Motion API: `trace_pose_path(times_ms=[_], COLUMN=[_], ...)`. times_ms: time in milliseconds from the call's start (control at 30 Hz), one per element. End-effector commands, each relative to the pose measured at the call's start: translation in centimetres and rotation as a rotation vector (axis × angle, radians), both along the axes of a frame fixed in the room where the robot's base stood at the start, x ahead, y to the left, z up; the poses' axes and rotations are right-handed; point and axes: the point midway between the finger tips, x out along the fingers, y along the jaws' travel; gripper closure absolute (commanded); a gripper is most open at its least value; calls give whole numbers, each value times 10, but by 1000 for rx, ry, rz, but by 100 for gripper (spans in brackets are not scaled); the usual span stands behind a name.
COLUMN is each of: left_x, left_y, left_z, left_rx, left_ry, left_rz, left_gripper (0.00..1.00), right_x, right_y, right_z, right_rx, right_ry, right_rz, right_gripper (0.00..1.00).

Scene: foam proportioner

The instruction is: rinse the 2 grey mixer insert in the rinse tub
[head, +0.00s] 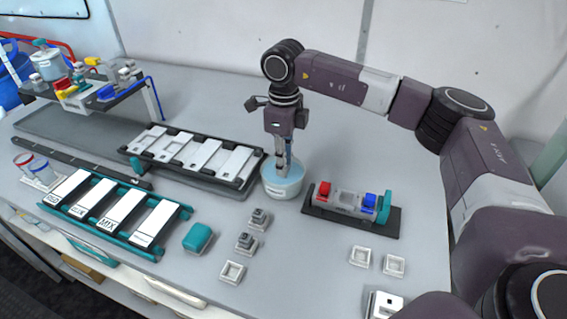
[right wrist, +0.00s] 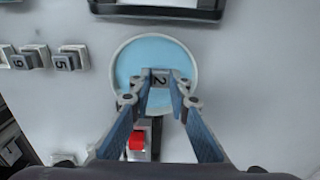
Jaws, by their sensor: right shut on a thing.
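The rinse tub (head: 283,190) is a round white tub with light blue liquid, near the middle of the bench. My right gripper points straight down into it (head: 283,163). In the right wrist view my right gripper (right wrist: 160,82) is shut on a grey mixer insert marked 2 (right wrist: 160,79). The insert is inside the rim of the tub (right wrist: 113,72); how deep it sits in the liquid is not clear. My left gripper is not in view.
Two grey inserts (head: 258,218) (head: 246,242) stand in white holders left of the tub. Empty white holders (head: 232,271) (head: 360,256) lie in front. A dark tray with red and blue parts (head: 350,205) is close right. A rack of white plates (head: 195,155) is close left.

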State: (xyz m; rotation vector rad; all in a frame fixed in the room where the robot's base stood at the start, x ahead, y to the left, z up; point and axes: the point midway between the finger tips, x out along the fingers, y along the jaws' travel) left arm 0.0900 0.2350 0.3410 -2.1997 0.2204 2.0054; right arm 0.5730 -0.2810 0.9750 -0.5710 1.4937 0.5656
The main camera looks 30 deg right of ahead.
Motion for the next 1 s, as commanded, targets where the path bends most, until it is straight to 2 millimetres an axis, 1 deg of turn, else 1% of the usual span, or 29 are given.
trace_pose_path(times_ms=[367,1000], left_x=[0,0], left_y=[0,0], left_z=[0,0], left_rx=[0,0], left_ry=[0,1], left_rz=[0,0], left_gripper=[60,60], right_x=[0,-11], right_y=[1,12], right_z=[0,0], right_rx=[0,0], right_ry=[0,0], right_rz=[1,0], right_gripper=[100,100])
